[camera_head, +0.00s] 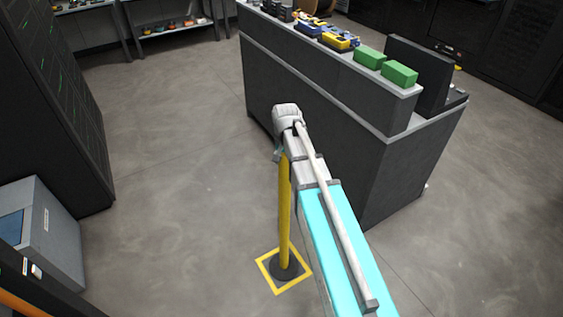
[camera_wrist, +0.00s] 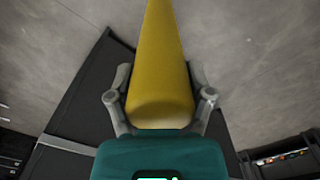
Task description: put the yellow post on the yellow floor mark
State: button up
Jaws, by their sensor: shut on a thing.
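The yellow post (camera_head: 285,215) stands about upright in the head view. Its round black base (camera_head: 287,269) appears within the square yellow floor mark (camera_head: 265,278). Whether the base rests on the floor or hangs just above it, I cannot tell. My gripper (camera_wrist: 161,100) is shut on the post near its top, with one grey finger on each side in the wrist view, where the yellow post (camera_wrist: 161,65) fills the middle. In the head view my arm hides the top of the post and most of the fingers.
A dark workbench (camera_head: 320,125) stands close behind and right of my arm, with green boxes (camera_head: 400,74) on top. A dark rack (camera_head: 50,100) and a grey cabinet (camera_head: 50,230) stand left. The floor (camera_head: 180,190) between is clear.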

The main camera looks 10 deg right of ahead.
jog(key=shift+f, duration=0.1)
dwell(0.3)
jog(key=o, duration=1.3)
notch_tip(320, 180, up, 12)
jog(key=p, duration=1.2)
jog(key=shift+s, duration=0.2)
jog(key=s+n, duration=0.1)
jog(key=s, duration=0.4)
jog(key=s+n, duration=0.2)
jog(key=s, duration=0.3)
jog(key=s+a+n, duration=0.1)
jog(key=s+n, duration=0.1)
jog(key=s, duration=0.3)
jog(key=shift+s, duration=0.15)
